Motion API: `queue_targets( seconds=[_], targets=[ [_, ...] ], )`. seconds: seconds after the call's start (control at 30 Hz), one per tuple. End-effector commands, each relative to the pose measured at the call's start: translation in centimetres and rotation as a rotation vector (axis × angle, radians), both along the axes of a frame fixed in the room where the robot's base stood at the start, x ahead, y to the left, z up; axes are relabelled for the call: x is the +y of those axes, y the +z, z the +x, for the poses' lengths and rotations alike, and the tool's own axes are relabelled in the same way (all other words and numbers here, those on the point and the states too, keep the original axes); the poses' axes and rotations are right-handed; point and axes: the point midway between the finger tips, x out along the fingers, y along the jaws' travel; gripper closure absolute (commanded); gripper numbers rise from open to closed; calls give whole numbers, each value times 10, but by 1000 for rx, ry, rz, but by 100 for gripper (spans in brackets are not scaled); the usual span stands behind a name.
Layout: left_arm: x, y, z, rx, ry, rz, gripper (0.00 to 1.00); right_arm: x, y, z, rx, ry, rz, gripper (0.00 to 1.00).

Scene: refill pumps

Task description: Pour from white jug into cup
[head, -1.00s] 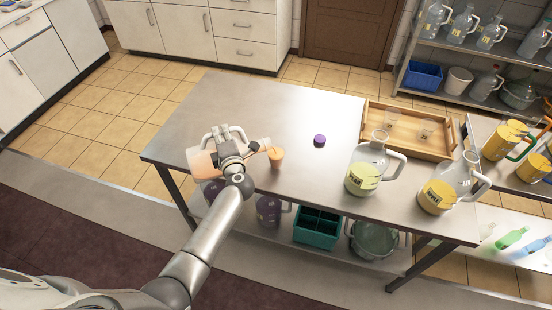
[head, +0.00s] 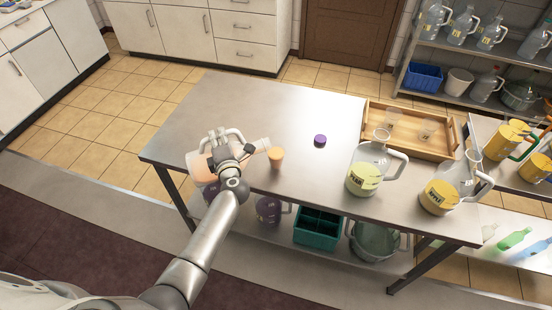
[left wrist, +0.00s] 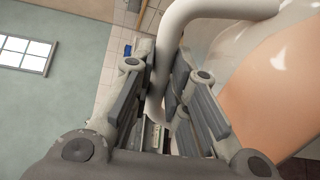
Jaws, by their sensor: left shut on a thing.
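The white jug (head: 194,165), with peach-orange liquid inside, is tipped on its side above the left end of the steel table, its mouth pointing right. My left gripper (head: 223,148) is shut on the jug's handle and hides part of its body. In the left wrist view the white handle (left wrist: 168,62) runs between the fingers, and the jug's liquid-filled side (left wrist: 275,95) is at the right. The small cup (head: 276,158) stands upright just right of the mouth and looks orange. I cannot make out a stream. My right gripper is out of view.
A purple cap (head: 320,140) lies on the table (head: 265,104). Two jugs with yellow contents, one (head: 364,179) nearer and one (head: 439,196) farther right, stand by a wooden tray (head: 447,150) with glasses. The table's back left is clear.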

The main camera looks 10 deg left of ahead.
Motion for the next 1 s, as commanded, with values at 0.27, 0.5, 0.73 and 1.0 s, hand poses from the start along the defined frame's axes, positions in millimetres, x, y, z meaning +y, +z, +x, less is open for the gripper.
queue_targets(
  seconds=[0.27,0.5,0.73,1.0],
  targets=[
    [17,5,-11,-89,1,-127,100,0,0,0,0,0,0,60],
    [31,9,-19,-169,0,-246,100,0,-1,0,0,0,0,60],
    [41,1,-26,-249,0,-371,100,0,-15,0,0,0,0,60],
    [61,-7,-40,-434,-1,-649,100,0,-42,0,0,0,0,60]
  ],
)
